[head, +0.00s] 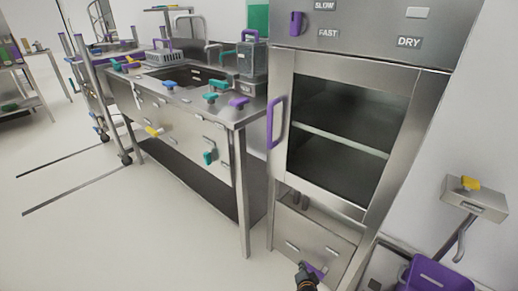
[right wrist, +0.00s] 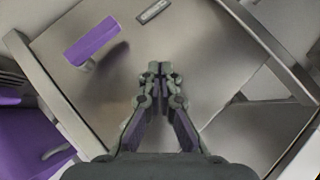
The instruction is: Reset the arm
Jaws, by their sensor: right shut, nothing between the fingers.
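My right gripper (head: 305,268) shows at the bottom of the head view, in front of the steel lower panel (head: 300,236) of the tall cabinet. In the right wrist view my right gripper (right wrist: 160,68) has its fingers together, with nothing between them. A purple handle (right wrist: 92,42) stands out from the steel panel (right wrist: 205,50), left of and apart from the fingers. My left gripper is not in view.
The cabinet's glass door (head: 345,130) is shut, with a purple handle (head: 276,122) at its left. A purple bin (head: 437,275) stands at the lower right, below a wall dispenser (head: 475,199). A steel sink table (head: 240,112) stands left. The floor (head: 110,220) in front is clear.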

